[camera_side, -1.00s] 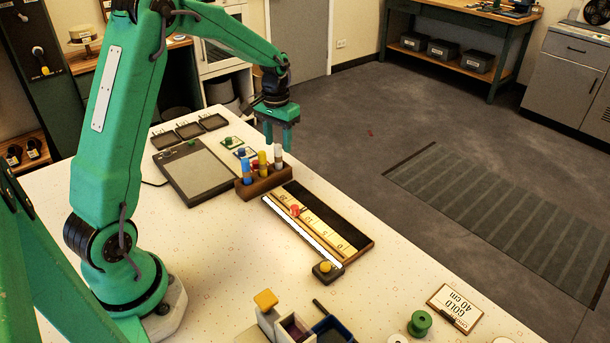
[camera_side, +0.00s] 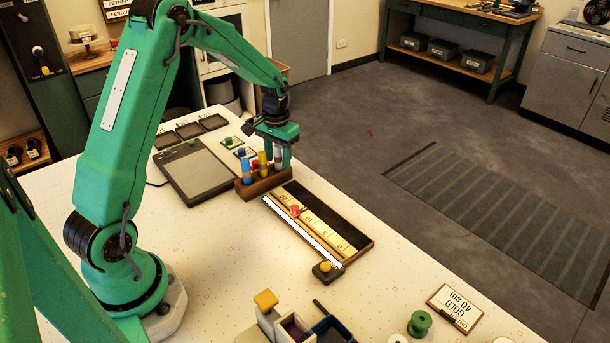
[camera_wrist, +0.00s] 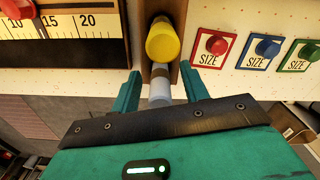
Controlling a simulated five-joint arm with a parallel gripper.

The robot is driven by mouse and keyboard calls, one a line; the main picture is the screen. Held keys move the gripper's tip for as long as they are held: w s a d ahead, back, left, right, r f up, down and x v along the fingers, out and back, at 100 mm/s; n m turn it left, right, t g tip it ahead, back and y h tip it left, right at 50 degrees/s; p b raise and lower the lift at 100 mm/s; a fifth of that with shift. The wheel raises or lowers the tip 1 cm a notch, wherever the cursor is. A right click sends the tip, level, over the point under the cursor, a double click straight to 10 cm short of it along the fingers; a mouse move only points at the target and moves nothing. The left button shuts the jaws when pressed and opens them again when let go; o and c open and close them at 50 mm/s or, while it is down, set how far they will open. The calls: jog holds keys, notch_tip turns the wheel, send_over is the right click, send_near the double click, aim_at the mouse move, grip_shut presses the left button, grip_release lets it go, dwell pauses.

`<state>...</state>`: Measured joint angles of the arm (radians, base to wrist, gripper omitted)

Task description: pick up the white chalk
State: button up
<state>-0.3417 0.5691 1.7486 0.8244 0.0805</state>
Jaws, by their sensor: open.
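The white chalk (camera_side: 278,158) stands upright at the right end of a brown wooden holder (camera_side: 266,184). In the wrist view the white chalk (camera_wrist: 160,86) shows between my two fingers, with a gap on each side. My gripper (camera_side: 276,160) is open and points down at the chalk, its fingers reaching down beside it. The gripper also shows in the wrist view (camera_wrist: 158,88). A yellow chalk (camera_side: 262,161) stands close beside the white one, and a blue chalk (camera_side: 246,172) stands at the left end. The fingers partly cover the white chalk in the side view.
A ruled board (camera_side: 345,250) lies right of the holder with a red knob on it. A grey flat pad (camera_side: 196,172) lies to the left. Small size cards (camera_side: 240,149) with coloured knobs lie behind the holder. Cups and blocks stand at the front edge of view.

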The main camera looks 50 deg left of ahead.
aim_at(278, 146)
grip_shut()
dwell(0.3)
jog(key=shift+r, duration=0.15)
jog(key=shift+r, duration=0.5)
jog(key=r, duration=0.3)
jog(key=shift+d+r, duration=0.15)
jog(key=shift+d, duration=0.05)
jog(key=s+d+r, duration=0.2)
jog(key=d+r, duration=0.4)
jog(key=d, duration=0.5)
jog(key=shift+s+r, duration=0.15)
jog(key=shift+r, duration=0.1)
